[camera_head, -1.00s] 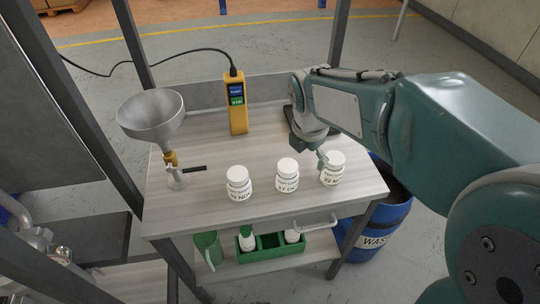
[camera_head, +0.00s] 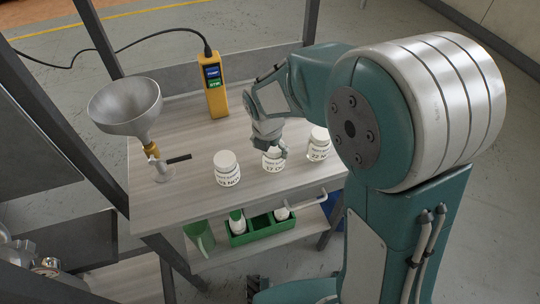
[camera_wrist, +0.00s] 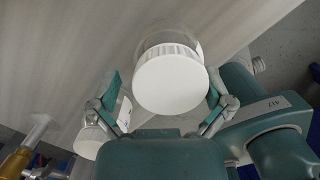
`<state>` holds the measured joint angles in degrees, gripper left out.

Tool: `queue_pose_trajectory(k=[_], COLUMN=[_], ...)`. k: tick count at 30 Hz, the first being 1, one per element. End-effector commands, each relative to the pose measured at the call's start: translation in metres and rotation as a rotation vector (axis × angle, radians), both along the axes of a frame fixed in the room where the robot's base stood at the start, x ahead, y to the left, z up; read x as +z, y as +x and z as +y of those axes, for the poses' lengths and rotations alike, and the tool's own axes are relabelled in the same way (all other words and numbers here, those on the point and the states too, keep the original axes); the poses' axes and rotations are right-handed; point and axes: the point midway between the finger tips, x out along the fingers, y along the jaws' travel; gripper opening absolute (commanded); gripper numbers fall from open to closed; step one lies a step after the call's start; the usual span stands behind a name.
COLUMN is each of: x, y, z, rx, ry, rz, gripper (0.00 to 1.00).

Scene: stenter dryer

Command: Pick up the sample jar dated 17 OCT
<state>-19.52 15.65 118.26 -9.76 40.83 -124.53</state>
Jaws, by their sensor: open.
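Three white-lidded sample jars stand in a row on the pale wooden tabletop. The middle jar (camera_head: 274,166), its label reading 17 OCT, is partly covered by my gripper (camera_head: 271,146). The left jar (camera_head: 227,168) has a date ending in NOV. The right jar (camera_head: 318,143) has a label starting with 22. My gripper is open over the middle jar. In the wrist view the white lid of a jar (camera_wrist: 171,84) lies between my spread fingers (camera_wrist: 162,95), with a gap visible on both sides. Another white lid (camera_wrist: 90,142) shows beyond the left finger.
A metal funnel (camera_head: 125,105) on a stand with a black-handled valve is left of the jars. A yellow handheld meter (camera_head: 213,90) with a cable stands behind. A handle rail (camera_head: 300,203) runs along the front.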

Motion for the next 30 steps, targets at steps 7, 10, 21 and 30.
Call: queue_pose_trajectory(k=[7, 10, 21, 30], x=[-0.013, -0.013, -0.013, -0.001], y=[0.002, 0.002, 0.002, 0.002], z=[-0.004, -0.002, -0.001, -0.002], rx=[-0.002, -0.002, -0.002, -0.002], ry=[0.003, 0.001, 0.000, 0.000], rz=[-0.002, -0.002, -0.001, -0.002], gripper=[1.00, 1.00, 0.29, 0.29])
